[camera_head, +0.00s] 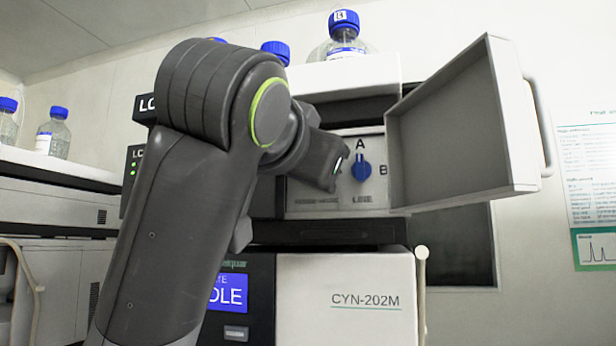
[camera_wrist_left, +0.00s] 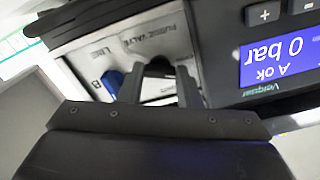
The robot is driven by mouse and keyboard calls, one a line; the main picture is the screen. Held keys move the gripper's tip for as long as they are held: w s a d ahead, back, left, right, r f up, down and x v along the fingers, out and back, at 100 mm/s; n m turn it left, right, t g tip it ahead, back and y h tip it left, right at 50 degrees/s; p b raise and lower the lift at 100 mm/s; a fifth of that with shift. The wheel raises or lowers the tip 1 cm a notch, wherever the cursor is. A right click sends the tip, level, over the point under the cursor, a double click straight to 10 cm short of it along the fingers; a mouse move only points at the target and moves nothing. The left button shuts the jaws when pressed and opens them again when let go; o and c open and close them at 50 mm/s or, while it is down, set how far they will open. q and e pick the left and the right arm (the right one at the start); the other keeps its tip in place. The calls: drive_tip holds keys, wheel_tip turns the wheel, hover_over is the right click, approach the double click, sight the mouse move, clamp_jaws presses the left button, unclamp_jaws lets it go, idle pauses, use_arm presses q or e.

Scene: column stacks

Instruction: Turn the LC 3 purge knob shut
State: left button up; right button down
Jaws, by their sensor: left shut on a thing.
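In the wrist view my left gripper (camera_wrist_left: 161,78) is shut on a dark knob (camera_wrist_left: 159,67) below the words "PURGE VALVE", on a pale panel (camera_wrist_left: 160,38). The knob is mostly hidden by the fingers, so I cannot tell its angle. In the head view my left arm's end (camera_head: 322,163) reaches into the open bay of the instrument and hides the purge knob. A blue knob (camera_head: 361,169) marked A and B is just right of it, not held; it also shows in the wrist view (camera_wrist_left: 113,80). My right gripper is not in view.
The open door (camera_head: 455,125) of the bay sticks out to the right. A module marked CYN-202M (camera_head: 345,295) is below. Blue-capped bottles (camera_head: 340,38) stand on top. A display (camera_wrist_left: 280,60) reading 0 bar shows beside the panel in the wrist view. LC numbers are partly covered.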

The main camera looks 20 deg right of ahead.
use_arm(q)
drive_tip(key=m+b, duration=0.2)
drive_tip(key=m, duration=0.4)
drive_tip(key=shift+f+m+b, duration=0.1)
drive_tip(key=shift+m+b, duration=0.2)
drive_tip(key=shift+b, duration=0.1)
drive_tip(key=m+b, duration=0.1)
drive_tip(key=m, duration=0.2)
drive_tip(key=shift+m+b, duration=0.35)
drive_tip(key=shift+m, duration=1.45)
drive_tip(key=o, duration=0.7)
drive_tip(key=shift+s, duration=0.1)
